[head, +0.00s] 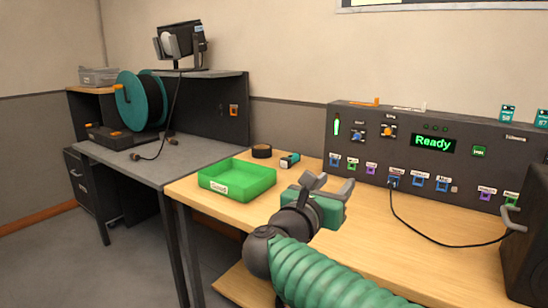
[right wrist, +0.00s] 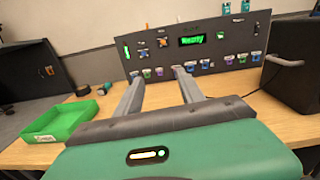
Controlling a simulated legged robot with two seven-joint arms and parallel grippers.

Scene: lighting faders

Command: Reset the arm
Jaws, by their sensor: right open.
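My right gripper (head: 327,184) is over the wooden table, between the green tray and the dark control panel. It is open and empty, and its two fingers (right wrist: 158,92) also show apart in the right wrist view. My right arm, with a ribbed green sleeve, comes in from the bottom of the head view. The control panel (head: 450,165) stands at the back of the table with a green display (head: 433,143) reading "Ready". My left gripper is not in view.
The green tray (head: 237,192) sits at the table's left. A black tape roll (head: 262,151) and a small teal item (head: 289,160) lie behind it. A dark box (head: 527,250) stands at the right edge. A cable runs from the panel. A grey desk (head: 190,156) with a teal reel (head: 142,100) is at left.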

